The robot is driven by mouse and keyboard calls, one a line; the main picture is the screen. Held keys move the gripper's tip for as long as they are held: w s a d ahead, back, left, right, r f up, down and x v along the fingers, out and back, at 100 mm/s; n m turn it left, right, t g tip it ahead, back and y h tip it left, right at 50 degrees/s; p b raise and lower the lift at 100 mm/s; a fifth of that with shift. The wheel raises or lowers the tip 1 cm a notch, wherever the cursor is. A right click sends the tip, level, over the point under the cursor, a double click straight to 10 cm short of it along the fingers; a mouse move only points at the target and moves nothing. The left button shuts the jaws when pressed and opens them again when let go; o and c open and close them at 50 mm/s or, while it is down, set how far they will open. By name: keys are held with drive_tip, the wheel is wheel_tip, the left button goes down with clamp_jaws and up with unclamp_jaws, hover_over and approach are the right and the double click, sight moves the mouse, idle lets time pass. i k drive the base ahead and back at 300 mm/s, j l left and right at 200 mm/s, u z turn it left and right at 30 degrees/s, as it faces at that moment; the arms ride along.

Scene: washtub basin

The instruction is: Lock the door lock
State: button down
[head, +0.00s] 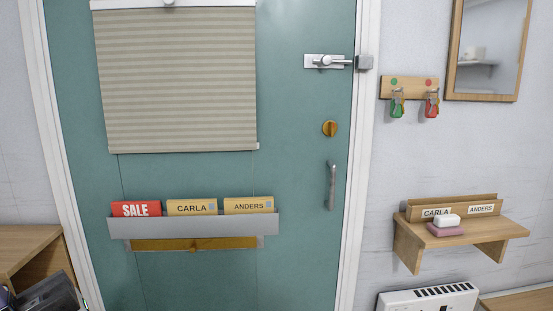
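The teal door (300,225) stands closed in its white frame. A round brass lock (330,128) sits near the door's right edge, above the grey pull handle (331,186). The angle of its turn piece is too small to tell. Higher up, a silver slide bolt (324,61) is mounted on the door. Its rod reaches right toward a grey keeper (364,63) on the frame; I cannot tell whether it is inside.
A blind (175,80) and a card holder (190,228) are on the door. Right of it are key hooks (409,88), a mirror (487,45), a wooden shelf (510,229) with soap (446,221), and a white heater (428,299). A wooden unit (35,250) stands at lower left.

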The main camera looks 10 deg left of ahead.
sight(329, 127)
drive_tip(key=i+l, duration=1)
drive_tip(key=i+j+u, duration=0.05)
drive_tip(key=i, duration=0.1)
